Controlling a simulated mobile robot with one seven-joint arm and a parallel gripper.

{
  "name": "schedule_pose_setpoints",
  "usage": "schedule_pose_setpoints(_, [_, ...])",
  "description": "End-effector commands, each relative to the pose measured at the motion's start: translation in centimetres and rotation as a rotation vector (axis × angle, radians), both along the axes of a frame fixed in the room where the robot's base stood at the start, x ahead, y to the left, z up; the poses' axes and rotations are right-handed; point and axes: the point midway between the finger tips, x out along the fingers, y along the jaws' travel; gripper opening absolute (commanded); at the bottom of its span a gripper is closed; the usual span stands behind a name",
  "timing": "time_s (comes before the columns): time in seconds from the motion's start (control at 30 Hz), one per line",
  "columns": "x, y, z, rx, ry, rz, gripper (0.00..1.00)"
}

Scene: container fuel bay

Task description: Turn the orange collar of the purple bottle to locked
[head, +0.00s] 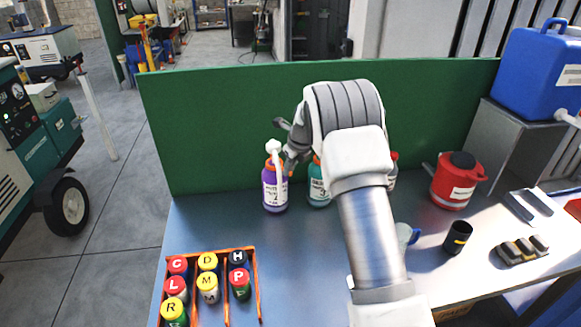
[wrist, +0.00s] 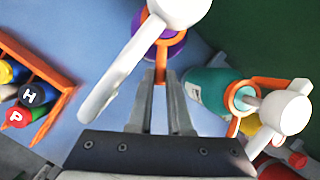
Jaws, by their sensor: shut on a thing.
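The purple bottle (head: 274,194) stands upright on the bench near the green panel, with a white spray head (head: 274,148) on top. In the wrist view the bottle (wrist: 174,50) is seen from above, partly covered by its white head and long spout (wrist: 118,66). Its orange collar (wrist: 170,38) shows below the head, with an orange tab (wrist: 160,65) pointing toward me. My gripper (wrist: 160,82) is shut on this tab, one finger on each side. In the head view my gripper (head: 290,160) is at the bottle's neck, its fingertips hard to make out. No lock marking is legible.
A teal bottle (head: 318,190) with an orange collar stands close right of the purple one; another stands partly behind my arm. An orange rack (head: 258,290) of lettered bottles is at front left. A red jug (head: 458,182) and black cup (head: 457,238) are right. The green panel (head: 220,105) closes the back.

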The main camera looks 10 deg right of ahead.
Motion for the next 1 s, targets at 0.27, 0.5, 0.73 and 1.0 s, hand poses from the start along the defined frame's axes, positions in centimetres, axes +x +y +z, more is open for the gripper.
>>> schedule_pose_setpoints(0.27, [0.0,0.0,0.0,0.001,0.001,0.000,0.47])
schedule_pose_setpoints(0.5, [0.0,0.0,0.0,0.000,0.000,0.001,0.47])
schedule_pose_setpoints(0.73, [-0.5,-0.3,1.6,-0.001,-0.003,0.000,0.47])
schedule_pose_setpoints(1.0, [-2.6,-1.0,6.8,0.000,-0.005,0.001,0.47])
